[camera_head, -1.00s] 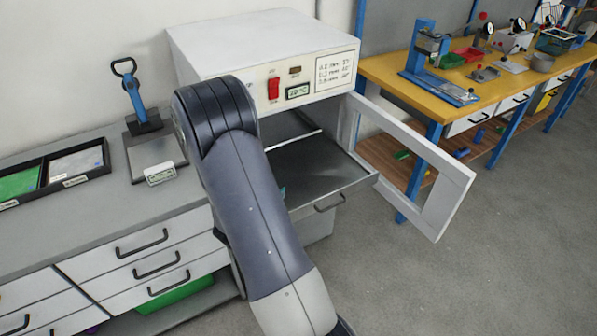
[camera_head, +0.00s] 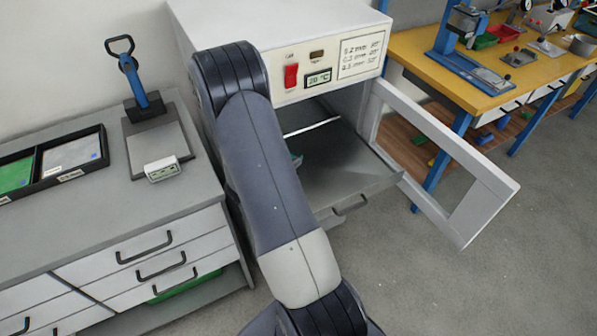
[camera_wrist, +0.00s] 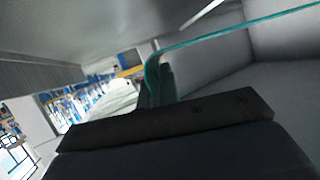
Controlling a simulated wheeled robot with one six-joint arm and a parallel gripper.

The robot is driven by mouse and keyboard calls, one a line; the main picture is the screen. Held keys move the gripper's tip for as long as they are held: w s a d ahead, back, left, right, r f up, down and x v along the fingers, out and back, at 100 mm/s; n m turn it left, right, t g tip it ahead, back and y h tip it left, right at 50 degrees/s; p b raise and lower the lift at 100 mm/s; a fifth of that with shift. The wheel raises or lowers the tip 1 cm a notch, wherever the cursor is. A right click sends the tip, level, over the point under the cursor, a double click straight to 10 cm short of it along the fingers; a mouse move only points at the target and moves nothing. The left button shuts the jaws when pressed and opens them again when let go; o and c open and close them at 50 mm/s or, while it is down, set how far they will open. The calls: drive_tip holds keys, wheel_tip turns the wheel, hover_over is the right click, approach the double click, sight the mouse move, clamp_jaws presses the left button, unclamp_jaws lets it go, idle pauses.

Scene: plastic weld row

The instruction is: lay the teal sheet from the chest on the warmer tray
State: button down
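The teal sheet (camera_wrist: 230,34) shows in the wrist view as a thin, bent, see-through strip. One end of it is at my gripper's fingers (camera_wrist: 160,78), which look shut on it. In the head view only a small teal bit (camera_head: 297,160) shows beside my arm; the arm hides my gripper and most of the sheet. The warmer (camera_head: 330,45) is a white box with its door (camera_head: 490,205) open to the right. Its grey tray (camera_head: 350,185) is slid out, and the bare part I see is empty. The sheet appears inside the warmer opening, above the tray; contact cannot be told.
The drawer chest (camera_head: 110,250) stands at the left, its visible drawers shut. On its top are a black divided tray (camera_head: 50,165) with green and grey sheets and a blue-handled press (camera_head: 140,85). A yellow bench (camera_head: 430,55) stands behind the open door.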

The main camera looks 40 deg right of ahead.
drive_tip(key=shift+f, duration=3.25)
drive_tip(key=shift+f+b, duration=0.2)
drive_tip(key=shift+b, duration=0.15)
drive_tip(key=c, duration=1.6)
unclamp_jaws()
drive_tip(key=shift+r, duration=0.1)
drive_tip(key=shift+r, duration=0.1)
drive_tip(key=v, duration=1.2)
drive_tip(key=shift+r, duration=0.1)
